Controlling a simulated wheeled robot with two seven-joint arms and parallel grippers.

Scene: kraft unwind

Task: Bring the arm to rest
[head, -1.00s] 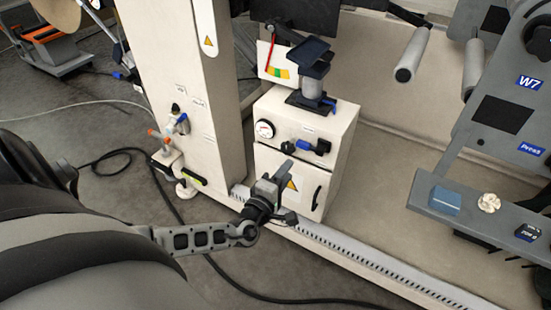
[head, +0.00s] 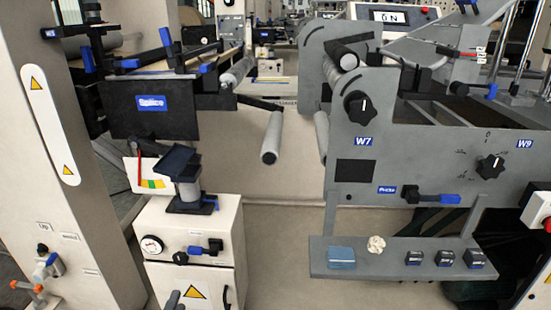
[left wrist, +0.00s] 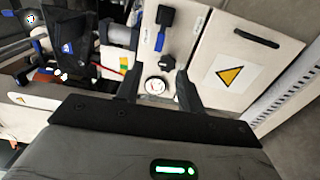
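My left gripper (left wrist: 158,84) shows in the left wrist view with its two dark fingers apart and nothing between them. Beyond the fingers is the front of a cream cabinet (left wrist: 226,58) with a gauge (left wrist: 155,85), a blue-handled valve (left wrist: 164,22) and a warning triangle. In the head view only a grey tip of my left gripper (head: 173,300) shows at the bottom edge, in front of the cabinet (head: 217,236). Whether it touches the cabinet cannot be told. My right gripper is in neither view.
A cream column (head: 62,120) stands left of the cabinet. A stand with a dark top (head: 176,160) is on the cabinet. At right, a grey shelf (head: 400,270) holds a blue block (head: 341,258), a crumpled pale piece (head: 376,245) and small dark blocks below the W7 panel (head: 430,150).

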